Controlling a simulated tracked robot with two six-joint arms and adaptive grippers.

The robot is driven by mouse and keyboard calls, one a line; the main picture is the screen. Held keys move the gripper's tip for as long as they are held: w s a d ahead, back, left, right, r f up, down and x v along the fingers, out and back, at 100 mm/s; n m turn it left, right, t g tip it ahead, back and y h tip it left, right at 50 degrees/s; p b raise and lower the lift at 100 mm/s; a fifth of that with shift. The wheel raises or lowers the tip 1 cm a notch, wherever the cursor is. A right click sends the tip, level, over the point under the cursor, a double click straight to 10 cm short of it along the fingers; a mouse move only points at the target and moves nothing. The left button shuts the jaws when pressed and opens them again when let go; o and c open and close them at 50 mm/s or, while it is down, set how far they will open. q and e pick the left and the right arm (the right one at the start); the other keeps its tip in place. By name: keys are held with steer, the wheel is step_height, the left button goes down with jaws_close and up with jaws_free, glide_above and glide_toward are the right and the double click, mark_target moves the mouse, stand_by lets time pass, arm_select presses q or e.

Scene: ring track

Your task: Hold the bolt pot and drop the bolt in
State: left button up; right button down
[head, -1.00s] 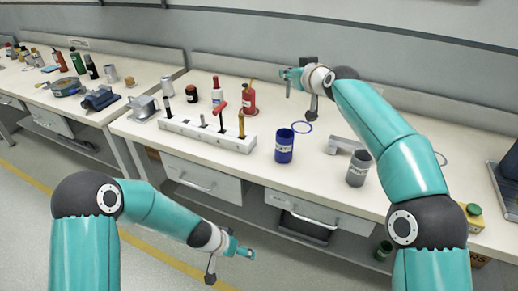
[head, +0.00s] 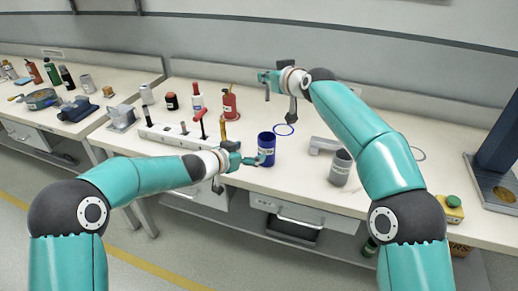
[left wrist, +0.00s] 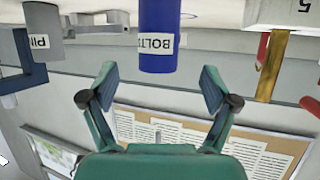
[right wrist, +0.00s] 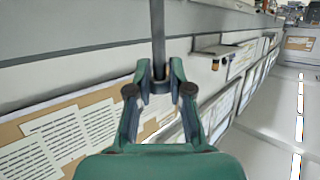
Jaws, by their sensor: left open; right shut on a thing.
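The blue pot (head: 266,148), labelled BOLTS, stands upright near the bench's front edge. In the left wrist view the blue pot (left wrist: 158,30) appears upside down, just beyond the fingertips. My left gripper (head: 252,160) is open and empty, its fingers at the pot's left side; the left wrist view shows the fingers (left wrist: 159,85) apart, with the pot centred between them but not gripped. My right gripper (head: 263,78) is raised over the back of the bench, shut on the bolt. In the right wrist view the grey bolt (right wrist: 159,35) sticks out from between the fingertips (right wrist: 160,82).
A grey pot (head: 340,167) stands right of the blue pot, by a grey bracket (head: 324,146). A blue ring (head: 284,130) lies flat behind the blue pot. A white tool rack (head: 168,141) with upright tools is at left. A yellow button box (head: 450,208) sits at right.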

mark_target(262, 149)
arm_select(q)
steer(key=x, duration=1)
steer(key=shift+c, duration=0.2)
steer(key=c, duration=1.2)
arm_select(e)
steer(key=c, duration=1)
jaws_free()
